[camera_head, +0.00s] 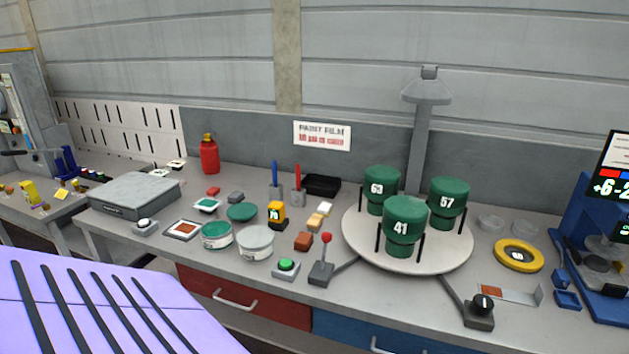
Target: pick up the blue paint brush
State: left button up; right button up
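A thin upright blue handle (275,174), which looks like the blue paint brush, stands in a small grey holder (276,193) toward the back of the workbench. Its lower end is hidden in the holder. A similar red handle (298,178) stands in a second grey holder just to its right. Neither of my grippers shows in the head view, so nothing is seen touching the brush.
Left of the brush stand a red bottle (209,157) and small blocks. In front are green and white round tubs (217,236) and a yellow device (276,215). A black tray (321,185) lies behind right. A round turntable (450,258) with green canisters stands right.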

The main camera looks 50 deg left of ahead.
aim_at(274, 164)
jog(key=k+j+z, duration=0.2)
jog(key=j, duration=0.15)
jog(key=j+z, duration=0.15)
jog(key=j, duration=0.2)
jog(key=k+j+z, duration=0.2)
jog(key=k+j, duration=0.15)
jog(key=j, duration=0.2)
jog(key=k+j+z, duration=0.1)
jog(key=j, duration=0.25)
jog(key=k+j+z, duration=0.1)
jog(key=j, duration=0.25)
